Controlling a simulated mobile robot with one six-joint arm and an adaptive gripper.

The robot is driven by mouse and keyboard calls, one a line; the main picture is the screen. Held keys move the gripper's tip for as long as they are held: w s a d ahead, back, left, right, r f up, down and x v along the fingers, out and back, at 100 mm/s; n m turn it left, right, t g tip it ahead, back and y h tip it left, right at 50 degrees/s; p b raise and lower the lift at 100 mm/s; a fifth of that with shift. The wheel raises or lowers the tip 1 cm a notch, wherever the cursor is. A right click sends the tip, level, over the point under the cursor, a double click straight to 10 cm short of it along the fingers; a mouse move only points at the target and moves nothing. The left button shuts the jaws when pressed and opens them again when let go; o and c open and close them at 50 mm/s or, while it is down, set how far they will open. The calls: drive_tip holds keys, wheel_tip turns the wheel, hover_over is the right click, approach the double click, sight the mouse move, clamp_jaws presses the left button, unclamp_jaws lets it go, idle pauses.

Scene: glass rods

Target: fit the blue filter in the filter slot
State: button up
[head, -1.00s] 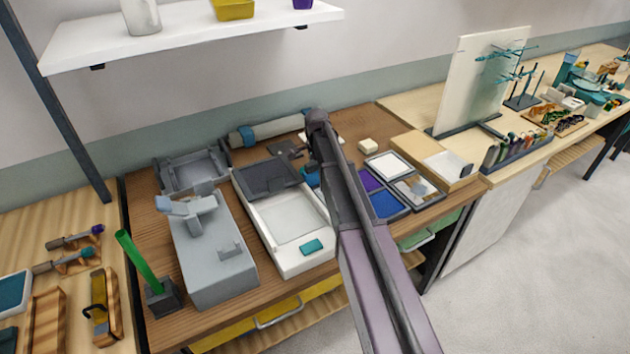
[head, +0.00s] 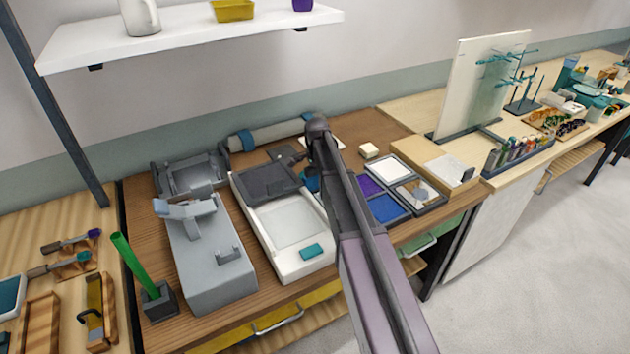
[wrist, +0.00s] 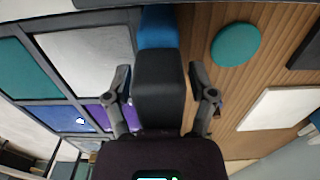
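A flat blue filter-like panel (head: 385,208) lies in a dark-framed tray right of my arm. It also shows at the lower left of the wrist view (wrist: 58,117), with a purple panel (wrist: 115,117) beside it. My gripper (wrist: 158,75) has its fingers spread. A dark block (wrist: 158,85) with a blue far end (wrist: 158,28) appears between them, with narrow gaps on both sides and no clear contact. My arm hides the gripper in the head view. I cannot identify the filter slot with certainty.
A grey machine (head: 208,260) and a white device with a teal button (head: 312,251) stand left of my arm. A green rod leans in a dark holder (head: 160,303). A teal disc (wrist: 235,45) and a white card (wrist: 282,108) lie on the wood in the wrist view.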

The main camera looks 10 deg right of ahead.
clamp_jaws()
drive_tip(key=shift+r, duration=0.2)
wheel_tip(320, 180, up, 18)
drive_tip(key=p, duration=1.8)
drive_tip(key=shift+f, duration=0.25)
